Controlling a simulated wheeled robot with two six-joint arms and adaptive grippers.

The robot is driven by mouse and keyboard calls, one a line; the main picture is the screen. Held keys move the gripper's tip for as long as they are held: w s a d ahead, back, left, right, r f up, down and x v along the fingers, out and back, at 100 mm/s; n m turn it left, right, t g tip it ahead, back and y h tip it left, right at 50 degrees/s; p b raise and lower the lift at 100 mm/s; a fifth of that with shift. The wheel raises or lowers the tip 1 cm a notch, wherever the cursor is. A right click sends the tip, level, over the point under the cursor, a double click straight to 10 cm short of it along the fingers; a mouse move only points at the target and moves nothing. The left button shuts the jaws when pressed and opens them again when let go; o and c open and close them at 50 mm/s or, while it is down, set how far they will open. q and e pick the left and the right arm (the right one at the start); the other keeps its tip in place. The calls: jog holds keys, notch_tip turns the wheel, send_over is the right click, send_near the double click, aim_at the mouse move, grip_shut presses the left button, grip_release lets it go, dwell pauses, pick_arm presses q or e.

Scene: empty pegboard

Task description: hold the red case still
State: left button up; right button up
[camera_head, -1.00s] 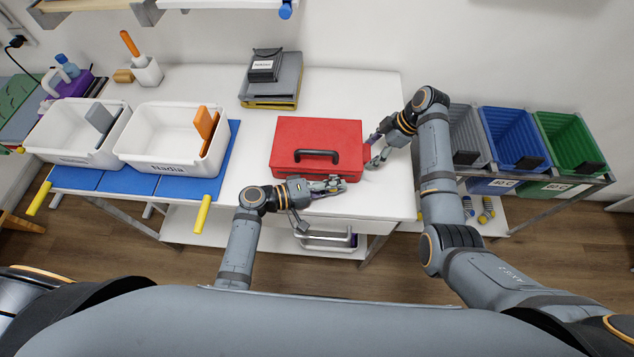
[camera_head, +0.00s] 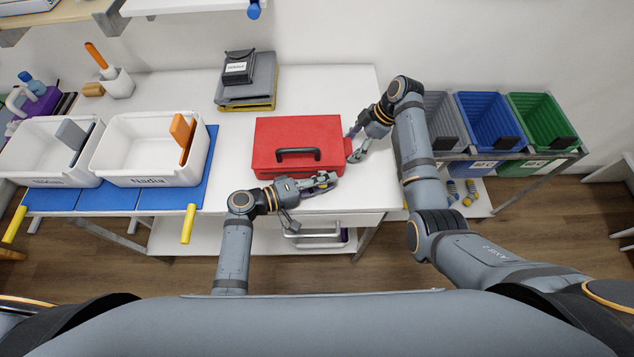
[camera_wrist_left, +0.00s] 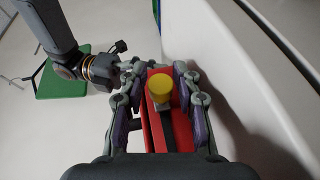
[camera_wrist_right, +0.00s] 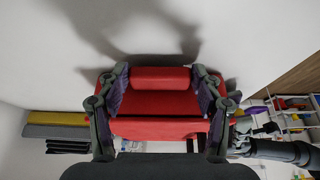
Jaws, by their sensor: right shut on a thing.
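The red case (camera_head: 270,140) lies on the white table, its dark handle (camera_head: 298,152) facing me. My right gripper (camera_head: 351,155) is at the case's right end. In the right wrist view its fingers (camera_wrist_right: 160,105) are on both sides of the red case (camera_wrist_right: 160,128), shut on it. My left gripper (camera_head: 330,181) is just in front of the case's near right side, fingers pointing right. In the left wrist view its fingers (camera_wrist_left: 157,120) are apart. A yellow round-ended piece (camera_wrist_left: 159,85) shows between them, with red case surface behind; I cannot tell whether they touch.
Two white bins (camera_head: 150,178) stand on blue mats at the left. A stack of folders (camera_head: 247,85) lies behind the case. Grey, blue and green bins (camera_head: 490,122) stand on a rack at the right.

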pick_arm(q)
jog(key=v, duration=1.1)
jog(key=shift+s+a+r, duration=0.1)
jog(key=shift+s+a, duration=0.05)
jog(key=shift+a, duration=0.2)
jog(key=shift+c, duration=0.2)
